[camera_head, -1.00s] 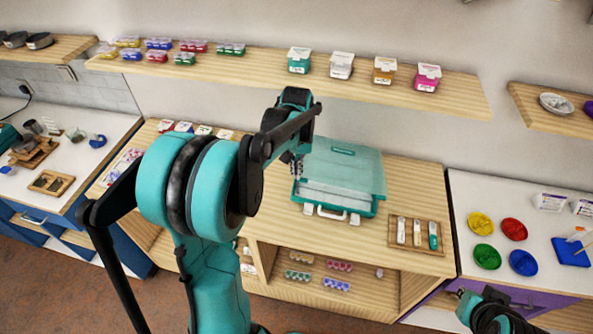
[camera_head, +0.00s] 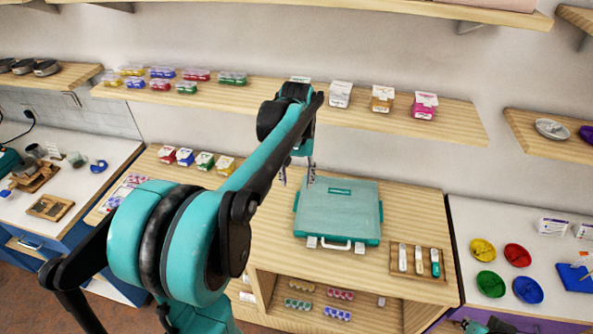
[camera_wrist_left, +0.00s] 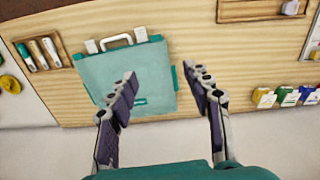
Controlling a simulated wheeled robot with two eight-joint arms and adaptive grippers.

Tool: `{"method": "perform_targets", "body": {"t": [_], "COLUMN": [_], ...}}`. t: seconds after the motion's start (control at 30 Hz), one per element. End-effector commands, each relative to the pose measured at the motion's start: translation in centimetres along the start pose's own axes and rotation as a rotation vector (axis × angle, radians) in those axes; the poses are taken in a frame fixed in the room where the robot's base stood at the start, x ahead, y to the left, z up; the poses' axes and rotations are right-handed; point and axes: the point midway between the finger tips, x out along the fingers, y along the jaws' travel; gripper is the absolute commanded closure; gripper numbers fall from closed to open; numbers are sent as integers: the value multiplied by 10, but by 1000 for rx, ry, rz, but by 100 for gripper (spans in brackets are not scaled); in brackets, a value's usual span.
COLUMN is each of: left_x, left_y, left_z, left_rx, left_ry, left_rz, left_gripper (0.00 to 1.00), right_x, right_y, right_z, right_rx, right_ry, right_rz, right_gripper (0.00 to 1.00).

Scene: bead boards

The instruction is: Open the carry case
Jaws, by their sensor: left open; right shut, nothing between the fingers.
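The teal carry case (camera_head: 338,215) lies flat on the wooden counter, its see-through lid down. It also shows in the left wrist view (camera_wrist_left: 115,75). A white handle (camera_head: 336,245) and two white latches (camera_head: 360,250) stick out along its front edge. My left gripper (camera_head: 297,175) is open and empty, above the rear left part of the case. In the left wrist view its fingers (camera_wrist_left: 164,92) are wide apart, one overlapping the lid and one beyond its edge. Only a small part of my right gripper (camera_head: 468,323) shows at the bottom edge, far from the case.
A wooden tray (camera_head: 418,273) with several small tools sits right of the case. Several small coloured packs (camera_head: 205,160) stand at the counter's back left. A shelf (camera_head: 450,130) with boxes runs above. Bare counter lies around the case.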

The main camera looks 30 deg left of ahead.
Motion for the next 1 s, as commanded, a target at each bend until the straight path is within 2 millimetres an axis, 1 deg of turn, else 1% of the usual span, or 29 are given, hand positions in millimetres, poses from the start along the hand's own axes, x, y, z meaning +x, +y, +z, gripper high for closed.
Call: {"method": "perform_targets", "body": {"t": [0.03, 0.1, 0.2, 0.3, 0.83, 0.93, 1.0], "left_x": [-9, -19, -28, -32, -32, -26, -16], "left_y": [0, 0, 0, 0, 1, 6, 14], "left_z": [0, 0, 0, 0, 1, 11, 25], "left_rx": [0, 0, 0, 0, 2, 21, 47], "left_ry": [0, 0, 0, 0, 3, 27, 66], "left_rz": [0, 0, 0, 0, 0, 3, 9], "left_gripper": [50, 50, 50, 50, 50, 50, 50], "right_x": [0, 0, 0, 0, 1, 7, 16], "right_y": [0, 0, 0, 0, 0, 0, 0], "right_z": [0, 0, 0, 0, 1, 5, 11], "right_rx": [0, 0, 0, 0, 0, 0, 0], "right_ry": [0, 0, 0, 0, 0, 0, 0], "right_rz": [0, 0, 0, 0, 0, 0, 0], "right_gripper": [100, 100, 100, 100, 100, 100, 100]}}
